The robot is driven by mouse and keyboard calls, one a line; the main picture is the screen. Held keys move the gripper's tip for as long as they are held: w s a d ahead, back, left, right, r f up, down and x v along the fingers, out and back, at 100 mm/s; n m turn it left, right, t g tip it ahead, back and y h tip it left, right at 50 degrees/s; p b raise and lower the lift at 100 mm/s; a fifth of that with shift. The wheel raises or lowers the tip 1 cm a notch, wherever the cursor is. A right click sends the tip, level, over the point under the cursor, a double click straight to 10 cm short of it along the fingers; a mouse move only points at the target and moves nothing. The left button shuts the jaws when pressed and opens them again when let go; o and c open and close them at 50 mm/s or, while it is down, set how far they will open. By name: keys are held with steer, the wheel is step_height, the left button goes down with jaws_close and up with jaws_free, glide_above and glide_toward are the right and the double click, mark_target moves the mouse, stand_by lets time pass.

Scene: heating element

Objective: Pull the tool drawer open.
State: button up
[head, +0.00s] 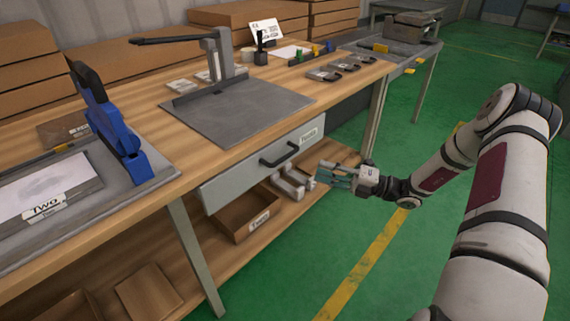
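The tool drawer (240,176) is a grey front under the wooden workbench, with a white label at its upper right. It looks shut, flush under the bench top. Its black bar handle (279,154) is on the middle of the front. My gripper (322,174) is in front of the drawer's right part, to the right of the handle and a little lower, apart from it in the picture. Its greenish fingers point left toward the bench. The fingers look spread with a gap and nothing visible between them, though they are small here.
The workbench (330,95) carries a grey plate with a lever press (215,60) and a blue clamp (110,125). A lower shelf holds an open brown box (240,222) and grey parts (292,183). A bench leg (196,255) stands left of the drawer. Green floor is free in front.

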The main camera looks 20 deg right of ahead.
mark_target(286, 155)
steer(key=w+a, duration=0.3)
steer(key=w+a+m+t+b, duration=0.1)
steer(key=w+a, duration=0.1)
steer(key=a, duration=0.1)
steer(key=w+a+m+b, duration=0.1)
steer(key=w+a, duration=0.2)
steer(key=shift+w+a+r, duration=0.1)
steer(key=shift+w+r, duration=0.2)
steer(key=shift+w, duration=0.05)
jaws_close()
